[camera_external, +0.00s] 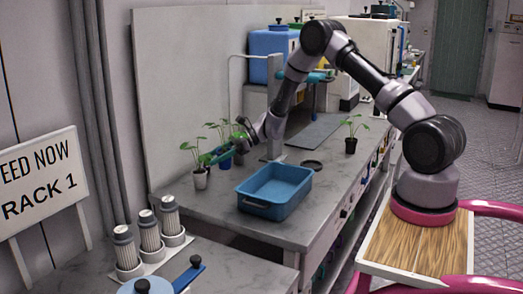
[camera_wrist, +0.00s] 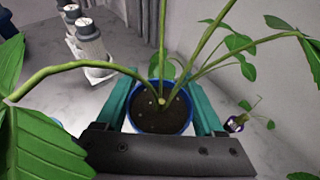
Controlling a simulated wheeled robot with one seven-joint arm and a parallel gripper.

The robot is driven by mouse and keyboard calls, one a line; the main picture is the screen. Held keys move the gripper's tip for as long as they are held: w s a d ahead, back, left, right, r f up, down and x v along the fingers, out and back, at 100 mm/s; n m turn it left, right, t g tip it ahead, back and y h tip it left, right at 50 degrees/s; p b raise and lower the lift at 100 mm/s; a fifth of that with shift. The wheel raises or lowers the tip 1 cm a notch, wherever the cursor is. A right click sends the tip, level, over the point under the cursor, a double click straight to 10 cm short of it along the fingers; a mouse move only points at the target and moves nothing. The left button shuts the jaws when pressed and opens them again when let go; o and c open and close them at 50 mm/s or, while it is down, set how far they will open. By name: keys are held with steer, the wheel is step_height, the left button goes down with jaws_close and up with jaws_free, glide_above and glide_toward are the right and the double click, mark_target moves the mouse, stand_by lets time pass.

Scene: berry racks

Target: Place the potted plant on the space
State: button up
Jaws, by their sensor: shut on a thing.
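A potted plant in a blue pot (camera_wrist: 160,118) with dark soil and long green stems sits between the teal fingers of my gripper (camera_wrist: 161,98) in the wrist view. The fingers are shut on the pot. In the external view my gripper (camera_external: 224,154) is at the left of the counter, and the blue pot (camera_external: 224,164) shows just under it. I cannot tell whether the pot touches the counter. A round dark saucer-like disc (camera_external: 312,165) lies on the counter behind the blue tray. No marked space is clear to me.
A plant in a black pot (camera_external: 350,146) stands at the right. A blue tray (camera_external: 268,207) sits in front. A flat grey mat (camera_external: 314,132) lies farther back. White-and-grey canisters (camera_external: 150,238) stand nearer.

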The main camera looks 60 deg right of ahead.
steer(key=s+a+f+n+g, duration=0.1)
steer(key=s+a, duration=0.4)
steer(key=a, duration=0.3)
steer(key=s+a+f+y, duration=0.1)
steer(key=s+a, duration=0.4)
steer(key=a, duration=0.3)
steer(key=s+a+f+n+g, duration=0.1)
steer(key=s+a, duration=0.4)
steer(key=a, duration=0.3)
steer(key=s+a+f, duration=0.2)
steer(key=s+a, duration=0.4)
steer(key=s, duration=0.5)
steer(key=shift+y, duration=0.3)
steer(key=f, duration=0.4)
steer(key=shift+s+a+f, duration=0.1)
steer(key=shift+a+f, duration=0.1)
steer(key=shift+f, duration=2.5)
steer(key=shift+f, duration=0.15)
steer(key=o, duration=1.4)
